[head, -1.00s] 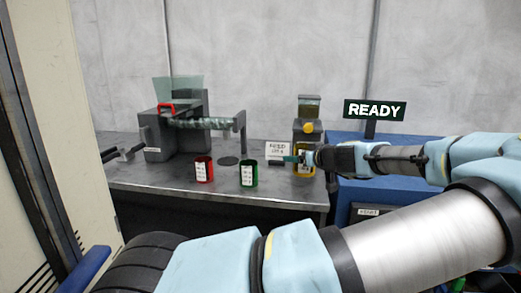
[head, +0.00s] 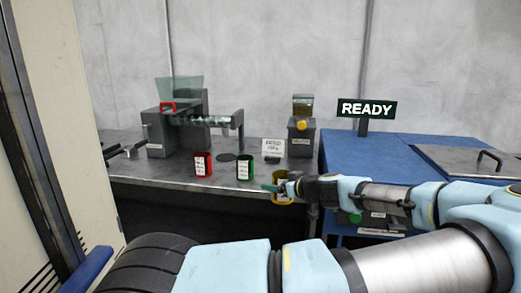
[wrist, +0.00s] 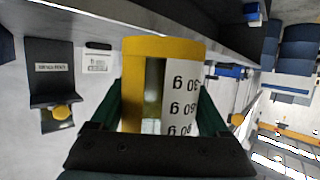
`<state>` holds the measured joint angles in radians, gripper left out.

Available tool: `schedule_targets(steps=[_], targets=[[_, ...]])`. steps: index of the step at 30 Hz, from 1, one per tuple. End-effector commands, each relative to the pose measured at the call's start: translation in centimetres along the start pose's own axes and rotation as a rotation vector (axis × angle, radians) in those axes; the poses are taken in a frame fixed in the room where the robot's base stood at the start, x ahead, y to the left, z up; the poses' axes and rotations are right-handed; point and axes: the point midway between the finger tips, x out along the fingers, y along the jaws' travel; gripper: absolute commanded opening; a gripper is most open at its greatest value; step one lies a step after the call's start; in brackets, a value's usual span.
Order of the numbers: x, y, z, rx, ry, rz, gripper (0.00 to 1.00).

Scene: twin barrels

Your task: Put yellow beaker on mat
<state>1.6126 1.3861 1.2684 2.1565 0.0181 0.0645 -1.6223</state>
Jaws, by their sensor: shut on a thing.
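The yellow beaker (head: 284,200) is in my gripper (head: 272,187), in front of the table's front edge in the head view. In the wrist view the yellow beaker (wrist: 137,47) fills the middle, with a white numbered label, between the dark green fingers of my gripper (wrist: 160,110). The gripper is shut on it. The beaker's contents cannot be made out. A dark round mat (head: 227,157) lies flat on the grey table (head: 145,176), between and slightly behind the red beaker (head: 203,166) and the green beaker (head: 245,169). Nothing stands on the mat.
A grey dispenser (head: 301,137) with a yellow knob stands at the table's right end, with a white sign (head: 273,147) beside it. A grey machine with a long screw arm (head: 207,121) stands behind the mat. A blue cabinet (head: 365,155) with a READY sign (head: 366,109) is at right.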

Motion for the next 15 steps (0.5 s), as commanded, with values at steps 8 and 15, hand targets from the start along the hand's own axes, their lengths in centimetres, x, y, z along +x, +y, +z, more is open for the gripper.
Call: schedule_targets(steps=[8,15], targets=[[4.7,-8.6,6.7,-0.060,0.004,-0.188,0.21],[7.9,-14.6,11.5,-0.112,0.002,-0.317,0.21]])
